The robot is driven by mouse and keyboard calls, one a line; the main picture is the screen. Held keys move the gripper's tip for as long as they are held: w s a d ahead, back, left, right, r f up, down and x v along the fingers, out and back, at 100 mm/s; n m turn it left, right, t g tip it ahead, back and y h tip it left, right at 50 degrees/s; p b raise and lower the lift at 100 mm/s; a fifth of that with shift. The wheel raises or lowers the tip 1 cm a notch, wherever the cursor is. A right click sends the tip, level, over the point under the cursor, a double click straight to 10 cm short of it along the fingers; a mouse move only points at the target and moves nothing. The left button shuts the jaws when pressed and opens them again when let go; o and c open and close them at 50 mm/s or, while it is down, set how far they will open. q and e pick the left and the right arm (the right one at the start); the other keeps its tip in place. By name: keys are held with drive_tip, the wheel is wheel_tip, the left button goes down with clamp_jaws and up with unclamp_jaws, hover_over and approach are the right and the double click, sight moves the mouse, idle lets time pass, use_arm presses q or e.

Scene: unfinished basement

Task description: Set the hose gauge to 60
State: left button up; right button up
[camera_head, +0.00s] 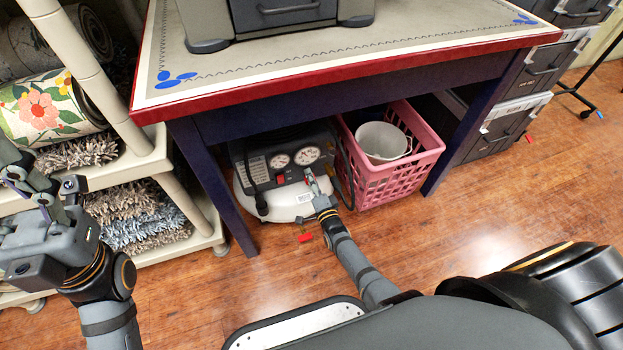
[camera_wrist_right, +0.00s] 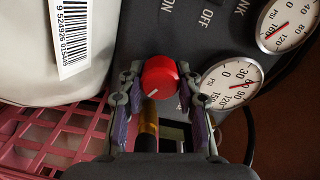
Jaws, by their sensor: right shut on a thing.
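The compressor (camera_head: 262,170) stands under the table, with two round dials on its dark panel. In the right wrist view, the dial nearest my gripper (camera_wrist_right: 238,84) is marked 0, 30, 60, 90 and higher; its red needle seems to lie near 60. The other dial (camera_wrist_right: 285,22) sits beside the word TANK. My right gripper (camera_wrist_right: 160,112) is shut on the red knob (camera_wrist_right: 159,76), which has a white pointer line. The right gripper also shows at the panel in the head view (camera_head: 316,186). My left gripper (camera_head: 45,190) is open and empty, away from the compressor.
The table (camera_head: 350,70) has a red edge and dark legs close around the compressor. A pink basket (camera_head: 410,172) with a white bucket (camera_head: 381,141) stands right of it. A shelf with rolled rugs (camera_head: 45,110) is at left. The wooden floor in front is mostly clear.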

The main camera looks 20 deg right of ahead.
idle(0.3)
drive_tip(key=o, duration=1.2)
drive_tip(key=shift+c, duration=0.2)
drive_tip(key=s, duration=1.2)
drive_tip(key=shift+d, duration=0.25)
